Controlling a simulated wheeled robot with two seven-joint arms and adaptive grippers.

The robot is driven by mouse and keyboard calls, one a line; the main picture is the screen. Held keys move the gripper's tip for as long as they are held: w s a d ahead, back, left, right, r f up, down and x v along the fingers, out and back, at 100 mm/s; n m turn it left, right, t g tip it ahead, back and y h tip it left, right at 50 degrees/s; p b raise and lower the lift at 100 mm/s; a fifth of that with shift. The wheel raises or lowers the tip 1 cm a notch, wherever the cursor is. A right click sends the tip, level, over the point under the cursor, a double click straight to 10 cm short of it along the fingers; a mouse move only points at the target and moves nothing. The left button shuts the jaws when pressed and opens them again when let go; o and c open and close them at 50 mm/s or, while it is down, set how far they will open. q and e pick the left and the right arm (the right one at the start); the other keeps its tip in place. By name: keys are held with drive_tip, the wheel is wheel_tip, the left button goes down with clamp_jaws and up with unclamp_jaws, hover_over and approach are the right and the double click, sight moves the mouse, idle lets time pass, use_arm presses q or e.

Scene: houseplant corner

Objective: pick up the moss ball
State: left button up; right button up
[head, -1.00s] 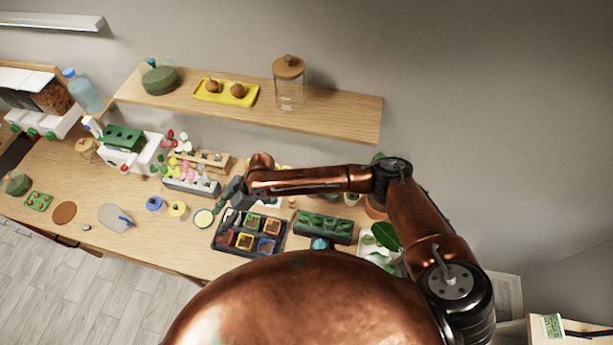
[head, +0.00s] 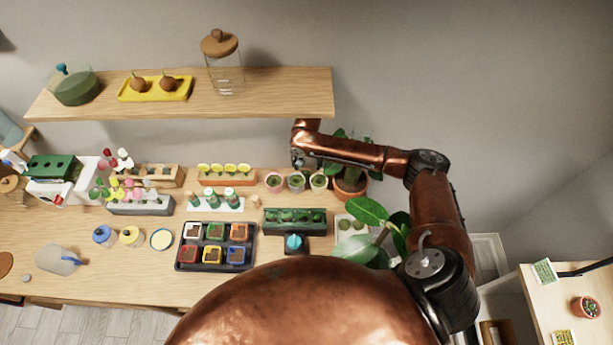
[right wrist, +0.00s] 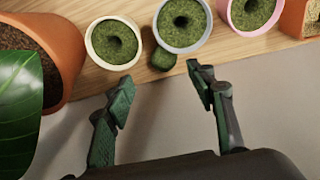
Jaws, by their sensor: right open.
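A small dark green mossy lump (right wrist: 163,59), which looks like the moss ball, lies on the wooden surface in the right wrist view. It sits beside the grey pot (right wrist: 184,22) and the cream pot (right wrist: 118,42), both filled with green moss that has a dark hole. I cannot make the lump out in the head view. My right gripper (right wrist: 163,88) is open and empty, its fingertips short of the lump, which lies roughly in line with the gap between them. In the head view the right gripper (head: 299,160) is small, behind the pots. My left gripper is not in view.
A pink pot (right wrist: 252,12) stands beside the grey one. A large terracotta pot (right wrist: 62,45) with a broad leaf (right wrist: 18,100) stands close to one finger. The wooden shelf (head: 290,95) runs above the table. A green tray (head: 294,222) is in front of the pots.

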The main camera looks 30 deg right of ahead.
sight(305, 172)
drive_tip(key=f, duration=0.4)
drive_tip(key=w+f, duration=0.1)
drive_tip(key=f, duration=0.2)
drive_tip(key=shift+a, duration=0.25)
drive_tip(key=shift+s, duration=0.1)
drive_tip(key=c, duration=0.9)
drive_tip(key=shift+c, duration=0.2)
drive_tip(key=shift+r+p, duration=0.1)
drive_tip(key=shift+p, duration=0.25)
